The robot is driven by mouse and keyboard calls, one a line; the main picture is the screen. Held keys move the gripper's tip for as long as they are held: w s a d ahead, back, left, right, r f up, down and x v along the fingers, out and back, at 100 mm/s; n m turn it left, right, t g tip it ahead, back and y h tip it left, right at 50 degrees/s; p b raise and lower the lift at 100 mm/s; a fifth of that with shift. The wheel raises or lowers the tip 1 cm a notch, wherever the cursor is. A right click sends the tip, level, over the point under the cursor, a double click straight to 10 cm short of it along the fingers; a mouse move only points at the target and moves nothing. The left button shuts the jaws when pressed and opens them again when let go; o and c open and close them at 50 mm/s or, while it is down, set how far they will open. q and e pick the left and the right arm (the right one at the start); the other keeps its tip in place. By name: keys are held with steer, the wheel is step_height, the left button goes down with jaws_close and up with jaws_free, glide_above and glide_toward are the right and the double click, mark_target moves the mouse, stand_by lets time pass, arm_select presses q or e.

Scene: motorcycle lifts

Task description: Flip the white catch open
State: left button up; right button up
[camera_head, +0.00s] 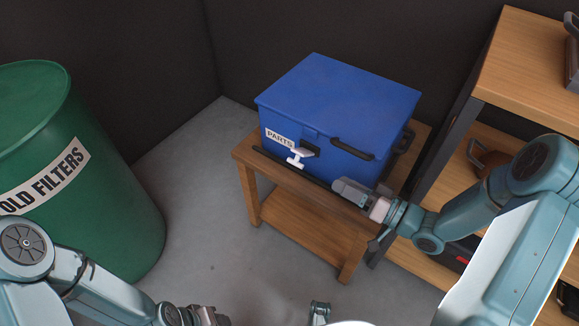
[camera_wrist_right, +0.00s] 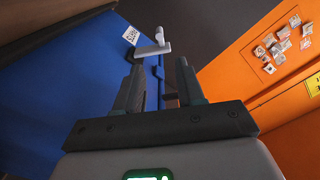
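The white catch (camera_head: 297,158) is on the front of the blue box (camera_head: 338,100), just right of its PARTS label. It is a T-shaped piece beside a dark recess. The wrist view also shows the catch (camera_wrist_right: 152,48) ahead of the fingertips, apart from them. My right gripper (camera_head: 338,185) is low in front of the box, to the right of the catch. In the wrist view its two fingers (camera_wrist_right: 158,66) are apart with nothing between them. My left gripper (camera_head: 205,315) is at the bottom edge of the head view, far from the box; its fingers are mostly cut off.
The box stands on a small wooden table (camera_head: 290,188). A black handle (camera_head: 352,149) sticks out of its front, right of the catch. A green drum (camera_head: 110,200) stands at left and a wooden shelf (camera_head: 530,55) at right. An orange surface (camera_wrist_right: 285,75) shows in the wrist view.

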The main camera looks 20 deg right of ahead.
mark_target(298, 162)
steer(key=b+x, duration=0.2)
steer(key=x, duration=1.4)
steer(key=shift+s+a+b, duration=0.1)
steer(key=shift+b, duration=0.2)
jaws_close()
